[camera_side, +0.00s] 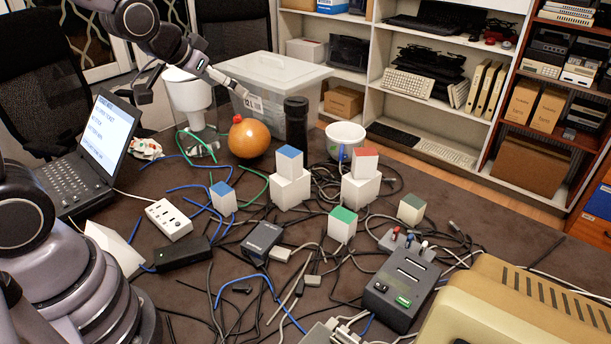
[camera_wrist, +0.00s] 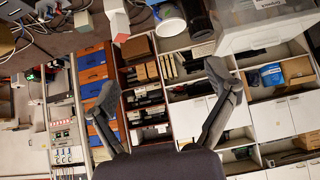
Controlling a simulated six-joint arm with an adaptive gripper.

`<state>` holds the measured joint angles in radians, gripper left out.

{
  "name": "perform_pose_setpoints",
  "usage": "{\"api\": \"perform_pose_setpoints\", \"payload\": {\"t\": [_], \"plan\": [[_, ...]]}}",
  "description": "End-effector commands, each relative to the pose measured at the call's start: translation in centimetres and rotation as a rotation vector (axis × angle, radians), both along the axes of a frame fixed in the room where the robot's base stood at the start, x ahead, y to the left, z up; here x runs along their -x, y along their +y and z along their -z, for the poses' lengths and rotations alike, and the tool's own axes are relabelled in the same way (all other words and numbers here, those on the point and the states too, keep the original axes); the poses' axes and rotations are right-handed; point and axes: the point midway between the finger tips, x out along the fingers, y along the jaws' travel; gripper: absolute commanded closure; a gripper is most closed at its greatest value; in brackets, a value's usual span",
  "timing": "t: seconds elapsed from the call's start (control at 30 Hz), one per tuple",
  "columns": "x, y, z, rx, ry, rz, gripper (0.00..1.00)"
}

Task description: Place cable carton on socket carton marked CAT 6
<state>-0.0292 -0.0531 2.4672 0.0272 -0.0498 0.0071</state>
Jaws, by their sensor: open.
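Several small cartons with coloured tops stand on the dark table in the side view. A blue-topped carton (camera_side: 290,160) rests on a larger white carton (camera_side: 290,191). A red-topped carton (camera_side: 364,163) rests on another white carton (camera_side: 360,192). My gripper (camera_side: 195,91) is raised at the upper left, away from the cartons. In the wrist view its fingers (camera_wrist: 162,82) are spread and empty.
A laptop (camera_side: 108,135) is left, a grey device (camera_side: 401,287) front right. Loose cables cover much of the table.

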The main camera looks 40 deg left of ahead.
Motion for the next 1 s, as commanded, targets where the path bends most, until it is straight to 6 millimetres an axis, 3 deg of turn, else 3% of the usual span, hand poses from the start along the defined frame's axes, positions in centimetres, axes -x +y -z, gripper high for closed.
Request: {"api": "perform_pose_setpoints", "payload": {"t": [0.03, 0.13, 0.3, 0.4, 0.57, 1.0], "plan": [[2.4, -0.2, -2.0, 0.001, 0.019, 0.0, 0.15], [7.6, -0.4, -4.2, 0.007, 0.096, -0.003, 0.15], [15.5, -0.8, -5.9, 0.018, 0.206, -0.002, 0.15], [18.6, -1.0, -6.1, 0.022, 0.251, 0.0, 0.15], [20.5, -1.0, -6.1, 0.024, 0.284, 0.001, 0.15], [20.6, -1.0, -6.0, 0.024, 0.286, 0.0, 0.15]]}}
